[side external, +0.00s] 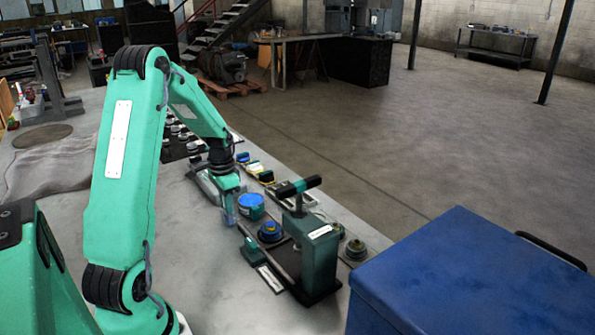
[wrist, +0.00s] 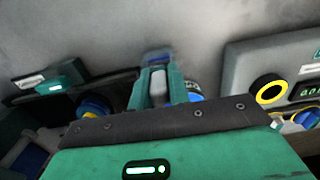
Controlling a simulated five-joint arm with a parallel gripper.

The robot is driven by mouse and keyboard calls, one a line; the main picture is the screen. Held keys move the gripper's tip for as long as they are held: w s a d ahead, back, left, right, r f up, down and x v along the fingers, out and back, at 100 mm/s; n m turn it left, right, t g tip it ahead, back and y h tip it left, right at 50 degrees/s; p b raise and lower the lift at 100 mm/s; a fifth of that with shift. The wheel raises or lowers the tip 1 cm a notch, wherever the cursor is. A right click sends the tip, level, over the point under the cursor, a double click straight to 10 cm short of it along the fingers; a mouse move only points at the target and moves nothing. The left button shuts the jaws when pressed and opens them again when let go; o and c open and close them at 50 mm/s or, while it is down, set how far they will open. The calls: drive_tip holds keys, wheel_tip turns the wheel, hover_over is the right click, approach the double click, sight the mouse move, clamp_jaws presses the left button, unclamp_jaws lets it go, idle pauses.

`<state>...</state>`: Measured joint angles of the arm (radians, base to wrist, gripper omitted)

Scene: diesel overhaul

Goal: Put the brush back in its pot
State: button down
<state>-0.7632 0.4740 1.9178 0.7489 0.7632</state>
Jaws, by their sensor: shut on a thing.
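My gripper (side external: 229,212) points down over the bench at the left side of a blue pot (side external: 251,203). In the wrist view my gripper (wrist: 156,80) is shut on a narrow grey piece, which I take to be the brush (wrist: 157,84). A blurred bluish end shows just beyond the fingertips. The blue pot also shows in the wrist view (wrist: 194,91), partly hidden just right of the fingers. The brush's lower end is too small to make out in the side view.
A teal press (side external: 316,250) with a black-ended handle stands right of the pot. A blue-and-yellow round part (side external: 270,231) lies between them. A large blue box (side external: 470,275) fills the right corner. The bench front (side external: 225,295) is clear. A grey meter (wrist: 240,75) shows in the wrist view.

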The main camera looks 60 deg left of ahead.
drive_tip(key=shift+f, duration=0.1)
idle(0.3)
drive_tip(key=c, duration=1)
unclamp_jaws()
drive_tip(key=shift+r, duration=3.5)
drive_tip(key=shift+r, duration=0.15)
drive_tip(key=shift+r, duration=1.85)
